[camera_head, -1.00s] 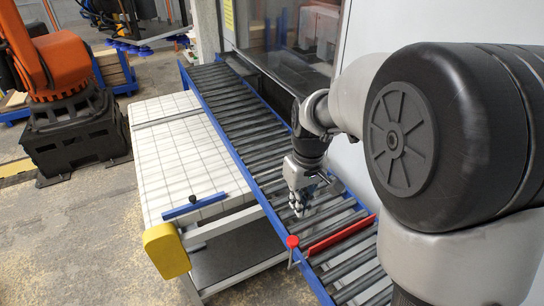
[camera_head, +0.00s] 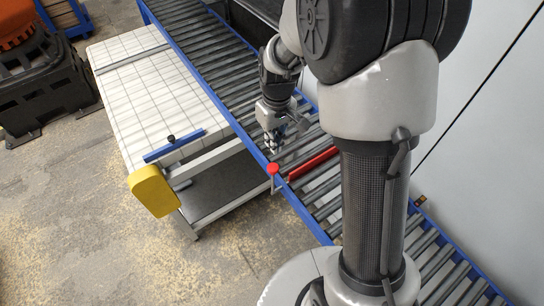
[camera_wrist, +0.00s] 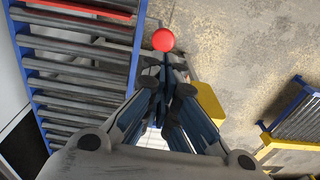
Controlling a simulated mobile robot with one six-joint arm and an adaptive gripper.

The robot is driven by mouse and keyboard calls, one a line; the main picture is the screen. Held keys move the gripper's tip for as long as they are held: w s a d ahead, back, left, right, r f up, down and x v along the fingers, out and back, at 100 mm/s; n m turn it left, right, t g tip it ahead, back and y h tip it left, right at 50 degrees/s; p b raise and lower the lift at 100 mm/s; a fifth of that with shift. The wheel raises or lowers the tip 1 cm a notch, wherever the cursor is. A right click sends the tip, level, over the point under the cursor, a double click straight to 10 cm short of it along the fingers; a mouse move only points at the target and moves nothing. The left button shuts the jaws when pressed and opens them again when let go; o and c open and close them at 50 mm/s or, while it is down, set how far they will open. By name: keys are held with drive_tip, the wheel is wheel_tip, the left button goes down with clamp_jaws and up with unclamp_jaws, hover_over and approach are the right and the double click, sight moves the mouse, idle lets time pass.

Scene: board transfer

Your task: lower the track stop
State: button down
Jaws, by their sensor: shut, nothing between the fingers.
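The track stop is a red bar (camera_head: 313,163) lying across the roller track (camera_head: 225,85). It also shows at the top left of the wrist view (camera_wrist: 85,6). A red round knob (camera_head: 273,169) on a thin post stands at the track's blue side rail, near the bar's left end. My gripper (camera_head: 273,148) is above the rollers just behind the knob, pointing down, shut and empty. In the wrist view, the knob (camera_wrist: 163,40) appears just beyond my fingertips (camera_wrist: 168,85). I cannot tell whether they touch.
A white gridded table (camera_head: 150,90) with a blue bar (camera_head: 175,146) and a yellow part (camera_head: 153,190) stands left of the track. A wall (camera_head: 490,150) bounds the right side. Open concrete floor (camera_head: 90,240) lies at lower left.

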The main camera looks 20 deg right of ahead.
sight(272, 165)
drive_tip(key=f, duration=0.8)
drive_tip(key=shift+w+a+p, duration=0.1)
drive_tip(key=shift+a+p, duration=0.1)
drive_tip(key=shift+p, duration=0.2)
drive_tip(key=shift+f, duration=0.1)
wheel_tip(272, 165, down, 5)
drive_tip(key=b, duration=0.5)
drive_tip(key=shift+f, duration=0.1)
